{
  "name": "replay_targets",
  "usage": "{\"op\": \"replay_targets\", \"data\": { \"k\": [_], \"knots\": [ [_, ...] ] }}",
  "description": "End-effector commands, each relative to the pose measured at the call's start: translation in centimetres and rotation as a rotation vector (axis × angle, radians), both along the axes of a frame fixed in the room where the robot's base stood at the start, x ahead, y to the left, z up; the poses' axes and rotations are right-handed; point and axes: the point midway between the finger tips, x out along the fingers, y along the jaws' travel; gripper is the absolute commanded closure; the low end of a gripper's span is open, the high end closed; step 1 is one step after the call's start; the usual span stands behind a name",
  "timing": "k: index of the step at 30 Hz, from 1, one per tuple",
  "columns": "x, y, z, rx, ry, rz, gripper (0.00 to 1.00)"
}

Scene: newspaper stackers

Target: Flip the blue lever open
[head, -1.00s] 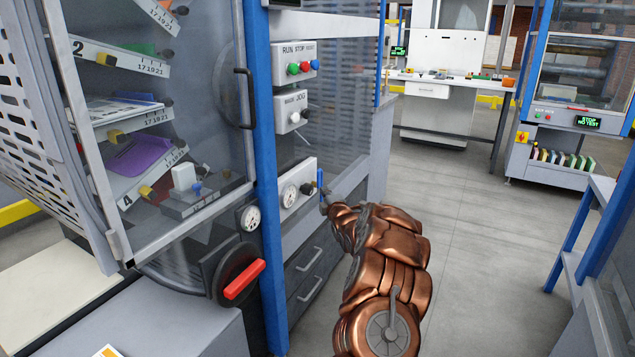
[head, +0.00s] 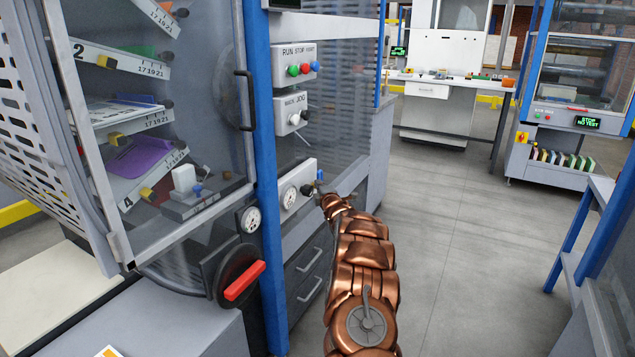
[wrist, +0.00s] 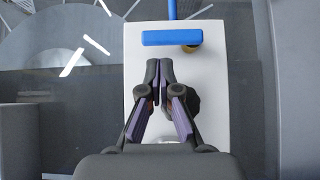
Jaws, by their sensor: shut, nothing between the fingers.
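The blue lever (head: 320,174) is at the right end of a white panel (head: 297,180) low on the near machine; only a small part shows in the head view. In the wrist view the lever (wrist: 172,37) is a blue bar lying crosswise over the white panel (wrist: 212,80), with a brass fitting at its right end. My gripper (wrist: 159,70) is shut and empty, its fingertips just below the bar in the picture, with a small gap visible. In the head view my copper arm reaches the panel, and its fingertips are too small to make out clearly.
A round gauge (head: 290,197) sits on the same panel. Button boxes (head: 295,64) are above it, and a red handle (head: 244,280) is at lower left. A blue post (head: 264,180) stands left of the panel. The floor (head: 450,230) to the right is clear.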

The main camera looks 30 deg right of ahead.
Motion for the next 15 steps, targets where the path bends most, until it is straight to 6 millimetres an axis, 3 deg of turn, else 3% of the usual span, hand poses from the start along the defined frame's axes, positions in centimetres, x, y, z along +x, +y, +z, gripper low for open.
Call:
{"op": "replay_targets", "data": {
  "k": [15],
  "knots": [
    [2.8,-0.7,-0.1,0.0,0.001,0.0,1.0]
  ]
}}
